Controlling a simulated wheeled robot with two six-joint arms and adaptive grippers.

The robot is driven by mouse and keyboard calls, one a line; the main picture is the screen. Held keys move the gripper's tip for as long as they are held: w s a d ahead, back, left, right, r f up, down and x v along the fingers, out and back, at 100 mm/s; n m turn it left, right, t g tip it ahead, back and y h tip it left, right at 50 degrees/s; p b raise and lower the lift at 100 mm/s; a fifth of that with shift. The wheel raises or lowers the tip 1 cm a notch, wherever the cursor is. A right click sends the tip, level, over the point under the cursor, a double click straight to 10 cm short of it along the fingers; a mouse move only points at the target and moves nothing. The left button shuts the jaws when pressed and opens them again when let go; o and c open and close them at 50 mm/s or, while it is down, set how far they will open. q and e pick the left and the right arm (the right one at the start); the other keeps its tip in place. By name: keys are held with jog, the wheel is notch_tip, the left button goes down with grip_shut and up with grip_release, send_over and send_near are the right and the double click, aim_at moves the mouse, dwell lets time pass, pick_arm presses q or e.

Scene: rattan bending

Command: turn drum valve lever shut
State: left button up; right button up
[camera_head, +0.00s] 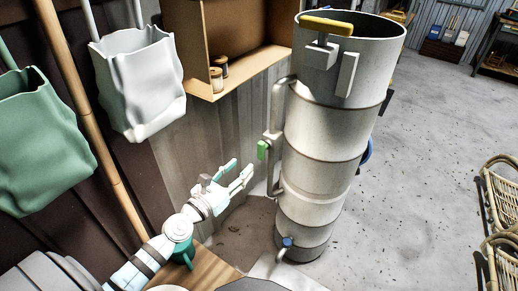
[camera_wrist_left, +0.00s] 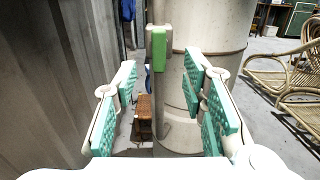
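The tall pale metal drum (camera_head: 322,145) stands upright on the concrete floor. A yellow lever (camera_head: 327,26) lies across its top rim. A green lever (camera_head: 262,149) sits on the pipe at the drum's left side; it also shows upright in the left wrist view (camera_wrist_left: 159,48). A small blue valve handle (camera_head: 287,241) is low on the drum. My left gripper (camera_head: 241,170) is open and empty, left of and slightly below the green lever, apart from it. In the left wrist view its fingers (camera_wrist_left: 162,82) are spread, with the green lever beyond and between them. My right gripper is out of view.
A white bag (camera_head: 139,82) and a green bag (camera_head: 40,143) hang at the left wall beside a bamboo pole (camera_head: 95,115). A wooden shelf (camera_head: 250,68) with spools is behind. Rattan chairs (camera_head: 503,195) stand at right. The floor (camera_head: 420,150) right of the drum is clear.

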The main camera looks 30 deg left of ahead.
aim_at(260, 149)
pick_arm(q)
jog(key=w, duration=0.4)
jog(key=w+d+b, duration=0.1)
jog(key=w, duration=0.6)
jog(key=shift+w+d+b, duration=0.3)
jog(key=shift+r, duration=0.1)
jog(key=shift+c, duration=0.2)
grip_shut()
